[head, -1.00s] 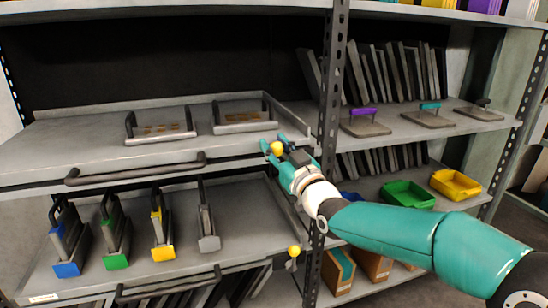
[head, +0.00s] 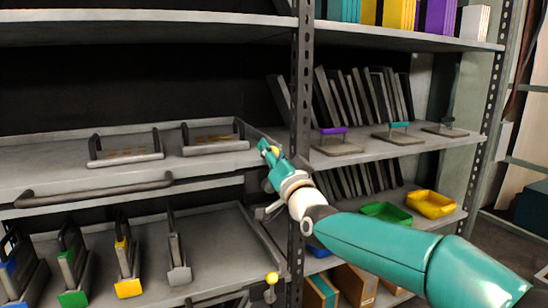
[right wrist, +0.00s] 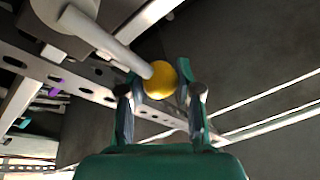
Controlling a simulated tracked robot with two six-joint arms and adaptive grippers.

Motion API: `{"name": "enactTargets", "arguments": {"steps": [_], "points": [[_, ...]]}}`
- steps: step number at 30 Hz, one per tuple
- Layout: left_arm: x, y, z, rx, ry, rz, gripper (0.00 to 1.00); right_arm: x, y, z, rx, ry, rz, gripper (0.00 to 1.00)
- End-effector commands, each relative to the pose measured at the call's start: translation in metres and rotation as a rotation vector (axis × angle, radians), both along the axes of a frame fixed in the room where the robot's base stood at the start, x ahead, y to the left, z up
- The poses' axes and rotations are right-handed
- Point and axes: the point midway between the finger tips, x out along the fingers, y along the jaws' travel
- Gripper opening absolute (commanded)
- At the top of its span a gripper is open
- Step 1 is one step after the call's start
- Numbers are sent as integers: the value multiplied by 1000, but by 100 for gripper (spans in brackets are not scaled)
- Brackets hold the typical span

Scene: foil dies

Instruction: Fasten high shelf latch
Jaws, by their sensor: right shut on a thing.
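The high shelf latch has a yellow ball knob (head: 275,151) at the right front corner of the upper pull-out shelf (head: 60,178), just left of the perforated post. My right gripper (head: 269,150) is at this knob and partly hides it. In the right wrist view the yellow knob (right wrist: 160,80) sits between the two teal fingers (right wrist: 158,98), on the end of a grey rod (right wrist: 105,42). The gripper is shut on the knob. The latch's seat is hidden behind the gripper. My left gripper is not in view.
A second yellow knob (head: 272,278) is on the lower shelf's corner. The perforated post (head: 301,110) stands close right of my gripper. Coloured holders stand below. Yellow (head: 430,204) and green bins are at right.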

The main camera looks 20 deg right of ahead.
Motion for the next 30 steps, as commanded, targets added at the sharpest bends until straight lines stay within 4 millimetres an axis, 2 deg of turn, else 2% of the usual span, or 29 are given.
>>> {"name": "enactTargets", "arguments": {"steps": [1, 15, 16, 20, 30], "points": [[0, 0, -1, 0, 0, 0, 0, 3, 1, -10, 4, 22, 4, 0], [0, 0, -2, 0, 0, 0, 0, 5, 5, -10, 18, 24, 12, 0], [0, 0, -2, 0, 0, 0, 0, 5, 5, -10, 18, 24, 12, 38], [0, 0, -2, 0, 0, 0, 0, 5, 5, -9, 17, 20, 13, 59], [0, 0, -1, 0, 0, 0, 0, 2, 6, -4, 16, 10, 13, 59]]}}
